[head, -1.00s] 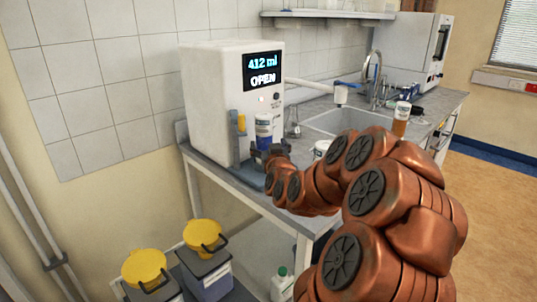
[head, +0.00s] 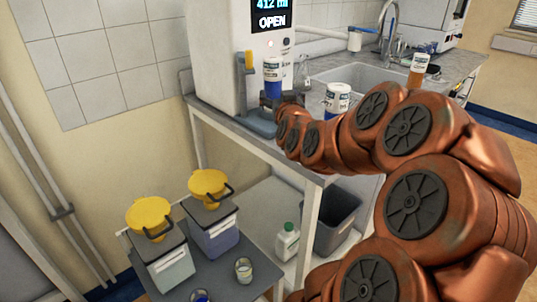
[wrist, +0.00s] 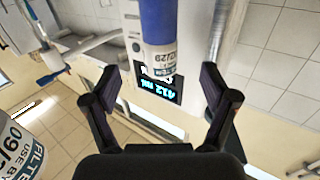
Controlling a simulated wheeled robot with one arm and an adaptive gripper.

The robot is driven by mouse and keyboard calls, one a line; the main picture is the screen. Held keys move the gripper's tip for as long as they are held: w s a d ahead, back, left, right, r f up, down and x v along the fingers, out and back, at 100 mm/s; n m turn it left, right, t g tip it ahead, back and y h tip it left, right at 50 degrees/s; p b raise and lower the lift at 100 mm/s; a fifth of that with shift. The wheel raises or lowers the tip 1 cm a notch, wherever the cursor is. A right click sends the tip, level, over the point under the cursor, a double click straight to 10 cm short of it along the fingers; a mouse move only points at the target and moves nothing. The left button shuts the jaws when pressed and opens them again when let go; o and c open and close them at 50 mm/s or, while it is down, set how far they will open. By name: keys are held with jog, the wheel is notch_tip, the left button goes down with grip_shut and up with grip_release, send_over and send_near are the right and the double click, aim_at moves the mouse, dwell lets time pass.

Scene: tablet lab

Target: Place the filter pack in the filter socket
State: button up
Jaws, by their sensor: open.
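A blue and white filter pack (head: 273,80) stands upright at the front of the white machine, above its grey base (head: 258,122). The socket's opening is hidden, so I cannot tell how the pack is seated. My gripper (head: 282,102) is at the machine front, close to this pack. In the wrist view my gripper (wrist: 160,82) is open, with a gap on each side of the blue pack (wrist: 158,30). A second labelled pack (head: 337,100), white and blue, stands on the counter to the right; its label also shows in the wrist view (wrist: 22,140).
The white machine (head: 217,60) shows "412 ml OPEN" and has a yellow part (head: 249,62) beside the pack. An amber bottle (head: 417,70) and a sink (head: 350,76) are farther right. Below, yellow-lidded bins (head: 150,218) and a small cup (head: 243,268) stand on a low surface.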

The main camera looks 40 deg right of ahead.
jog(key=a+f+n+g+y, duration=0.25)
jog(key=a+f, duration=0.25)
jog(key=a, duration=0.3)
jog(key=a+f+n+g+y, duration=0.1)
jog(key=a+f+y, duration=0.35)
jog(key=a, duration=0.35)
jog(key=a+f+n+g+y, duration=0.2)
jog(key=a+f, duration=0.4)
jog(key=a, duration=0.2)
jog(key=s+a+f+g+y, duration=0.1)
jog(key=s+a+f+g, duration=0.2)
jog(key=s+a, duration=0.3)
jog(key=s+a+f+g+y, duration=0.1)
jog(key=s+a+f+g, duration=0.2)
jog(key=s, duration=0.5)
jog(key=s+a+g, duration=0.2)
jog(key=s+g, duration=0.1)
jog(key=s, duration=0.5)
jog(key=s+a+n+g, duration=0.1)
jog(key=s+a+g, duration=0.1)
jog(key=s, duration=0.6)
jog(key=shift+r+g+h, duration=0.3)
jog(key=shift+r+g, duration=0.15)
jog(key=shift+g, duration=0.2)
jog(key=shift+n, duration=0.25)
